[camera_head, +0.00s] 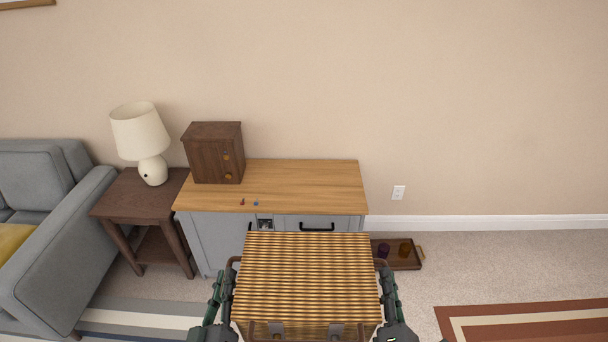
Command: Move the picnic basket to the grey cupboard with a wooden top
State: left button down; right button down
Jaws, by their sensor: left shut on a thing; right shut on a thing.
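The picnic basket (306,284) is a box with a striped, woven-looking tan and brown lid, at the bottom middle of the head view. My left gripper (234,264) is shut on its left side and my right gripper (381,266) is shut on its right side; the exact grip is small and partly hidden. The basket is held level in front of the grey cupboard and covers part of its front. The grey cupboard (214,240) has a wooden top (310,183), with dark handles on its front.
A side table (136,196) with a lamp (142,139) and a grey sofa (62,245) are left. A tray (403,262) lies on the floor right.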

aim_at(304, 177)
jog(key=i, duration=0.95)
